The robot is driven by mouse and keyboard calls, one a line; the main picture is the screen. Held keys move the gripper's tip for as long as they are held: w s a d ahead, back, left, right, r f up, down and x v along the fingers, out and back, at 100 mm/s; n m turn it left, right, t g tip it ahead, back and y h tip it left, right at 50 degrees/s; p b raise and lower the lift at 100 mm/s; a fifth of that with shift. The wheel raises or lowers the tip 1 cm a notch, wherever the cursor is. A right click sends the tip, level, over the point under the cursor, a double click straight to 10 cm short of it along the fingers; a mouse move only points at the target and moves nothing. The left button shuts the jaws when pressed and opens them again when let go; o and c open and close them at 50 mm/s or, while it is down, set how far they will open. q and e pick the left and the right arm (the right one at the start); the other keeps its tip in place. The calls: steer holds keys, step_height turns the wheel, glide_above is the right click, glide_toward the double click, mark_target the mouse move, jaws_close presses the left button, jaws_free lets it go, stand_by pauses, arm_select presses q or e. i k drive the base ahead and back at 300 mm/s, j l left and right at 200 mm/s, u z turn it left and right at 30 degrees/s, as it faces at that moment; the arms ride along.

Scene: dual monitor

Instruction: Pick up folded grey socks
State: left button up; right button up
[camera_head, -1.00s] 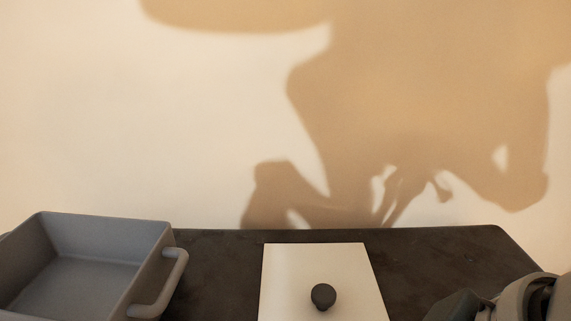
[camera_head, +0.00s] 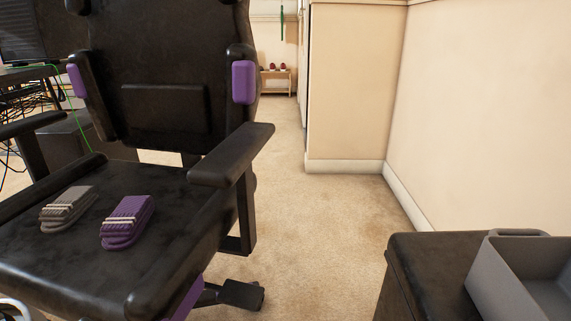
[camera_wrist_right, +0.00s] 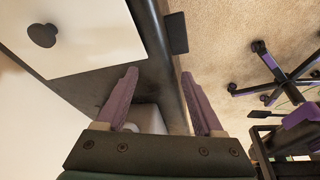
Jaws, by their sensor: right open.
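The folded grey socks (camera_head: 69,209) lie on the seat of a black office chair (camera_head: 150,265), at the left in the head view. Folded purple socks (camera_head: 127,222) lie just to their right on the same seat. My right gripper (camera_wrist_right: 165,88) shows in the right wrist view with its two fingers spread apart and nothing between them. It is over the edge of the dark cabinet top, away from the socks. The grey socks do not show in the right wrist view. I cannot make out my left gripper in either view.
The dark cabinet (camera_head: 405,255) carries a grey tray (camera_head: 500,290) at the lower right. The chair's armrest (camera_head: 232,153) stands up beside the seat. Carpet (camera_head: 310,225) is open between chair and cabinet. A white board with a dark knob (camera_wrist_right: 42,35) lies near my right gripper.

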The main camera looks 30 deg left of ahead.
mark_target(58, 216)
steer(key=u, duration=2.15)
